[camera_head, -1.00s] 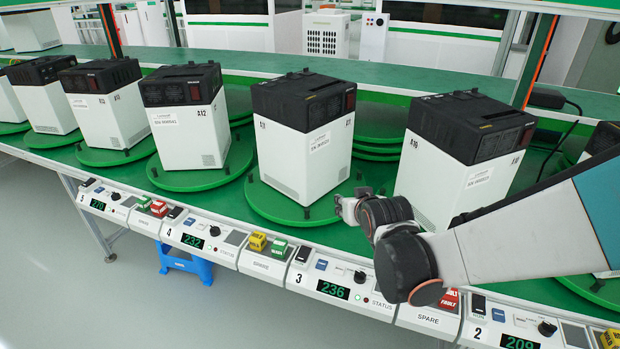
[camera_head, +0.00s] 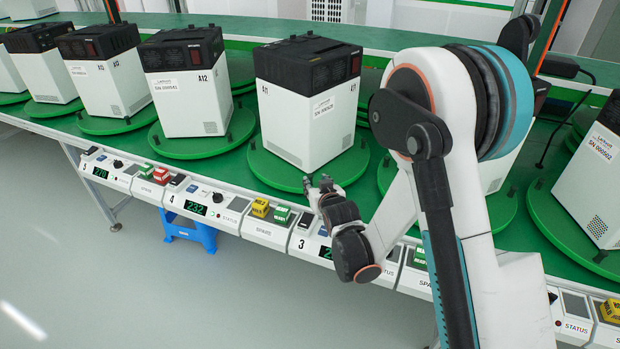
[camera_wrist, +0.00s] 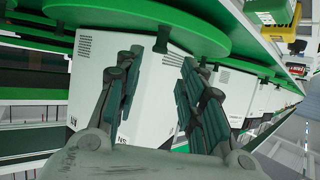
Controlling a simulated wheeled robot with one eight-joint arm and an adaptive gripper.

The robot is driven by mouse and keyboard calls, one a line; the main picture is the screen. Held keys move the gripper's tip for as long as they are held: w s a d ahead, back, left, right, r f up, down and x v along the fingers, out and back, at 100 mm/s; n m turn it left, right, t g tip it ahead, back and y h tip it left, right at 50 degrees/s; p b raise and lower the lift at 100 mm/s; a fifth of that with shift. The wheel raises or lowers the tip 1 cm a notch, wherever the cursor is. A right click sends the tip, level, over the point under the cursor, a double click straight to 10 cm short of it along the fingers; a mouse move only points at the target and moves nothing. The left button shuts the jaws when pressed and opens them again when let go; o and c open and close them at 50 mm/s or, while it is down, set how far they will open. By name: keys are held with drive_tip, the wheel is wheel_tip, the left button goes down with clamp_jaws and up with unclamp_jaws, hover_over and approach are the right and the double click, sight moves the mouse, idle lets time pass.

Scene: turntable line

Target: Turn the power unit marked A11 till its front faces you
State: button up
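The power unit marked A11 (camera_head: 282,118) is a white box with a black top, upright on a round green turntable (camera_head: 275,168). In the head view one corner points roughly toward me; its right-hand face bears a label and a red switch above. Small dark pegs stand on the turntable's rim. My gripper (camera_head: 320,186) is at the turntable's near rim, beside the front peg. In the wrist view, which looks upside down, my gripper (camera_wrist: 160,95) is open, its fingers apart either side of a rim peg (camera_wrist: 163,38). Contact cannot be told.
Unit A12 (camera_head: 185,105) stands on its own turntable to the left, with more units beyond. Another unit (camera_head: 592,185) stands at the right; my arm hides much of the one between. A control panel (camera_head: 262,230) with buttons and displays runs along the front edge, below my gripper.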

sight(311, 177)
drive_tip(key=b+x, duration=0.2)
drive_tip(key=x, duration=0.8)
drive_tip(key=shift+s+f+b, duration=0.1)
drive_tip(key=shift+b, duration=0.25)
clamp_jaws()
